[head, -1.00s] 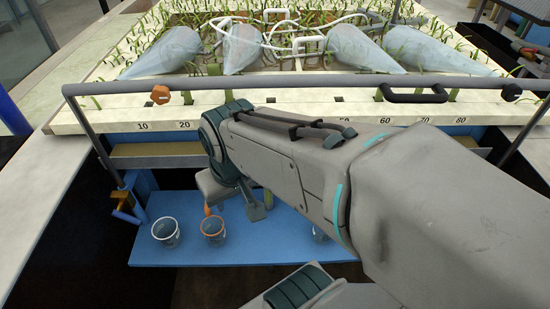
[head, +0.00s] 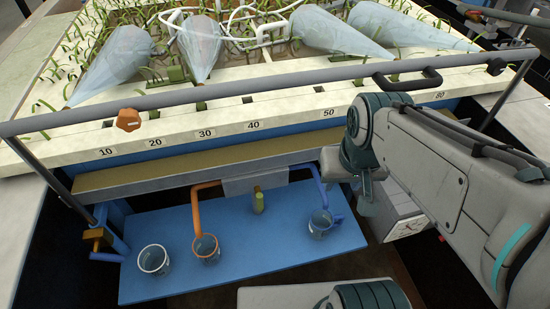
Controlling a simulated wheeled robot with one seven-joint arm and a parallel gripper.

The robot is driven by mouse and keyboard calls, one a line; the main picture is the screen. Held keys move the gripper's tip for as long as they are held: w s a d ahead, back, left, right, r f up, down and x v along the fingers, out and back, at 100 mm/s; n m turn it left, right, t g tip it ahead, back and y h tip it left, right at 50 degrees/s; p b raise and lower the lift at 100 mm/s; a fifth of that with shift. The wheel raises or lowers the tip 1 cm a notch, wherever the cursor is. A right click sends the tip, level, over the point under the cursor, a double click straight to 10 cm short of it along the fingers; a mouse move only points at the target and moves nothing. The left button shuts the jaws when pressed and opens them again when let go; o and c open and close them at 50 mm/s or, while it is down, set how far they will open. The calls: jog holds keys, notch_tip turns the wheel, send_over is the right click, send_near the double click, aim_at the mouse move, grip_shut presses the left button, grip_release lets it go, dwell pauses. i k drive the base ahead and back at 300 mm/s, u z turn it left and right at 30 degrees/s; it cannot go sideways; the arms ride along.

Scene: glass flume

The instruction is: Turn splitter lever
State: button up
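The splitter is a grey box (head: 252,181) under the front of the flume, with an orange pipe (head: 207,187) on its left and a blue pipe (head: 320,182) on its right. A short yellow-green lever (head: 258,201) hangs below it, close to upright. My gripper (head: 367,203) is right of the lever, apart from it, near the blue pipe's end. Its fingers are small and partly hidden by my arm, so I cannot tell whether they are open or shut.
A clear cup (head: 153,260), an orange-rimmed cup (head: 206,249) and a blue-rimmed cup (head: 321,223) stand on the blue shelf (head: 180,228). The space just below the lever looks clear.

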aim_at(260, 197)
jog(key=k, duration=0.8)
jog(key=u, duration=0.85)
jog(key=i, duration=0.55)
jog(key=u, duration=0.05)
